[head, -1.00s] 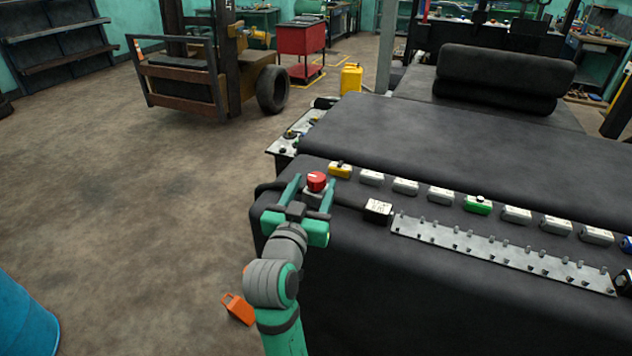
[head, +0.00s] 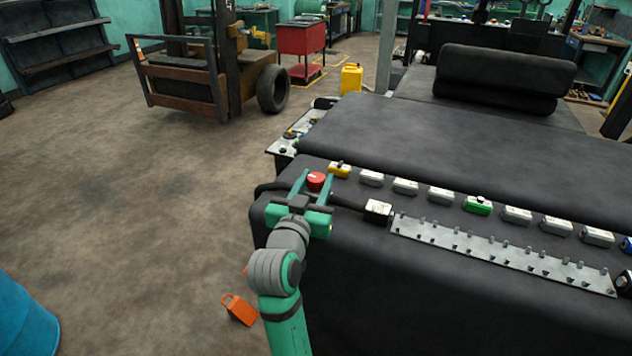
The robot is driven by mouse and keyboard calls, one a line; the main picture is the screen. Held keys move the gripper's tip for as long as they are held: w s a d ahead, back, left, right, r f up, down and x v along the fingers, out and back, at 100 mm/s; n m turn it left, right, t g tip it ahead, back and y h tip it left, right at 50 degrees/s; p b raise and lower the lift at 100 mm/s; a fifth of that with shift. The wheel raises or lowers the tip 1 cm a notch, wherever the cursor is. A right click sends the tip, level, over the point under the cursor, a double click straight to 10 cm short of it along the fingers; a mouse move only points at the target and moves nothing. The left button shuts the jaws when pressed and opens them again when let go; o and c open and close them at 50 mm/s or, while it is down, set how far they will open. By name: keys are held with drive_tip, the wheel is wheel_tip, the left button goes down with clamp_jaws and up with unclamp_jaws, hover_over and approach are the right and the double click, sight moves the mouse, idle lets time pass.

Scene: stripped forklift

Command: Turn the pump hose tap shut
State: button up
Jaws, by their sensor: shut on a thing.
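The tap is a red round knob (head: 316,181) with a pale mark on top, at the left end of the black padded cover. A black hose (head: 347,203) runs from beside it to a small white box on the right. My gripper (head: 316,183) reaches over the cover from the front, its two green fingers on either side of the red knob and shut on it. The tap's body below the knob is mostly hidden by my gripper. The pale mark is too small to read its exact direction.
A yellow box (head: 339,170) sits close behind the knob. A row of white boxes with a green one (head: 478,205) runs right, behind a studded metal strip (head: 500,253). An orange object (head: 239,309) lies on the floor. The floor to the left is open.

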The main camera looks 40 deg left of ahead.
drive_tip(key=shift+m+h, duration=0.3)
drive_tip(key=shift+h, duration=0.2)
drive_tip(key=m+h, duration=0.2)
drive_tip(key=h, duration=0.1)
drive_tip(key=m+t+h, duration=0.1)
drive_tip(key=m+h, duration=0.1)
drive_tip(key=h, duration=0.2)
drive_tip(key=shift+a+r+m, duration=0.1)
drive_tip(key=shift+a+m, duration=0.1)
drive_tip(key=shift+m, duration=0.1)
drive_tip(key=shift+d+m+g+h, duration=0.1)
drive_tip(key=shift+m+g+h, duration=0.35)
drive_tip(key=shift+m+h, duration=1.15)
drive_tip(key=shift+m+g+h, duration=0.45)
drive_tip(key=shift+m+h, duration=0.45)
drive_tip(key=shift+h, duration=1.3)
drive_tip(key=o, duration=1)
drive_tip(key=shift+o, duration=0.2)
drive_tip(key=v, duration=1)
drive_tip(key=shift+s+a, duration=0.25)
drive_tip(key=shift+s, duration=0.05)
